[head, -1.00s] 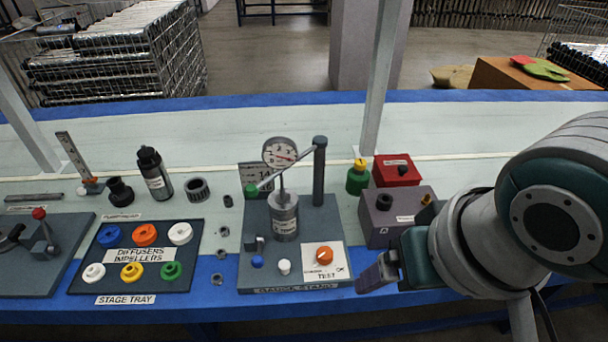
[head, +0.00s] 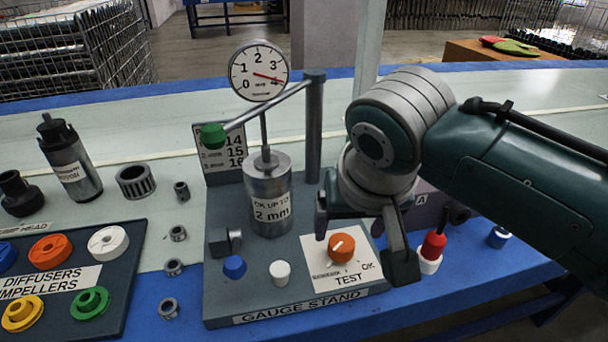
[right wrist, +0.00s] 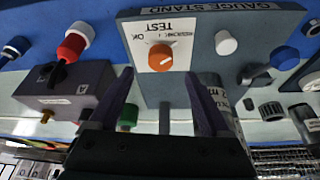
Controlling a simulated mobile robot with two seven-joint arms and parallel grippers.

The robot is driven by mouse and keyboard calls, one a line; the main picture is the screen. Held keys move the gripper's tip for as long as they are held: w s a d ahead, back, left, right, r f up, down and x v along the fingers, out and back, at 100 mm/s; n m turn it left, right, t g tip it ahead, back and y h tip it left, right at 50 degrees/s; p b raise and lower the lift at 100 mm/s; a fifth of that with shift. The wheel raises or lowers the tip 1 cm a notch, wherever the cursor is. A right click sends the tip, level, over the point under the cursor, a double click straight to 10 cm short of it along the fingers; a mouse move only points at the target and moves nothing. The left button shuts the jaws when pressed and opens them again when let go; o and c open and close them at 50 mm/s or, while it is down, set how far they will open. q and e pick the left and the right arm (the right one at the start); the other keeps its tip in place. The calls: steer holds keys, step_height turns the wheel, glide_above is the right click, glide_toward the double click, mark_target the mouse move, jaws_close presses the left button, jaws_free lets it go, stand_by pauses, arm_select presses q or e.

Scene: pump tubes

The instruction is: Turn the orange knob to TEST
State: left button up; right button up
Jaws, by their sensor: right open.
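The orange knob (head: 341,247) sits on a white label plate (head: 330,282) at the front right of the gauge stand (head: 225,308). The plate has TEST along its front, OK at the right and a small word at the left. The knob's white line slants from lower left to upper right in the head view. My right gripper (head: 360,240) is open and empty, its fingers apart near the knob, not visibly gripping it. In the right wrist view the knob (right wrist: 160,57) shows beyond and between the fingertips (right wrist: 158,74). My left gripper is out of view.
A dial gauge (head: 258,72) and a steel cylinder (head: 268,195) stand behind the knob. A white button (head: 280,272) and a blue button (head: 234,267) are left of it. A red-and-white piece (head: 433,247) and a grey box (right wrist: 65,92) are on the other side.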

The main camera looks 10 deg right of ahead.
mark_target(342, 244)
steer(key=b+x, duration=0.3)
steer(key=x, duration=0.3)
steer(key=shift+w+f, duration=0.1)
steer(key=shift+f, duration=0.1)
jaws_close()
stand_by(0.4)
